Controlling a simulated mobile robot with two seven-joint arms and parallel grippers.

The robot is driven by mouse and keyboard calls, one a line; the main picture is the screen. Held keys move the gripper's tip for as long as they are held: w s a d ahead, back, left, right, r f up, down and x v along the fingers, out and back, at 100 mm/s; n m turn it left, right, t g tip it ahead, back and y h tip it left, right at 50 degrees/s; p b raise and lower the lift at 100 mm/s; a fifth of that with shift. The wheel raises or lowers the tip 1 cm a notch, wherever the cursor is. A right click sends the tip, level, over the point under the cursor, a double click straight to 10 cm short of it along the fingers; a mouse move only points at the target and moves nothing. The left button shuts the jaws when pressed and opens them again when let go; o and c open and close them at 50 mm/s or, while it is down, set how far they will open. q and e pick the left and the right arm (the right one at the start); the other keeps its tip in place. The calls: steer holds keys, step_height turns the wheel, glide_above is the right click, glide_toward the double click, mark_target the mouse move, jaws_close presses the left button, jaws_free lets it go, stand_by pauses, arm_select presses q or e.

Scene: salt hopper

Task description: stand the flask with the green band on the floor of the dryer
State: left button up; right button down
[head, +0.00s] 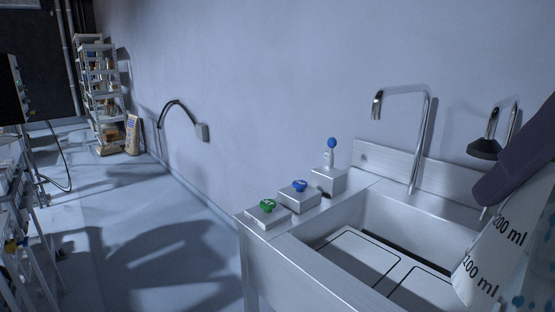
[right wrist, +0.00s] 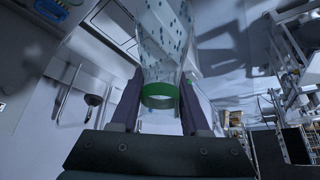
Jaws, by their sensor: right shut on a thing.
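The flask (right wrist: 160,45) with the green band (right wrist: 159,95) is clear with bluish spots. My right gripper (right wrist: 161,82) is shut on it, with one dark finger on each side near the band. In the head view the flask (head: 486,262) shows large at the right edge, tilted, with "200 ml" and "100 ml" marks. A dark finger of my right gripper (head: 515,165) crosses its upper part. The green band is not visible in the head view. I cannot make out the dryer in either view. My left gripper is not in view.
A steel sink (head: 285,262) lies below and left of the flask, with a tall tap (head: 425,130) behind it. Green (head: 267,204) and blue (head: 300,186) knobs stand on its left edge. A white shelf rack (head: 98,85) stands far left. The floor between is clear.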

step_height(320, 180, up, 37)
steer(key=s+n+g+y+p, duration=0.2)
steer(key=n+p, duration=0.9)
steer(key=p, duration=2.5)
steer(key=s+y, duration=0.1)
steer(key=y, duration=0.1)
steer(key=shift+r+y, duration=0.15)
steer(key=shift+y, duration=0.25)
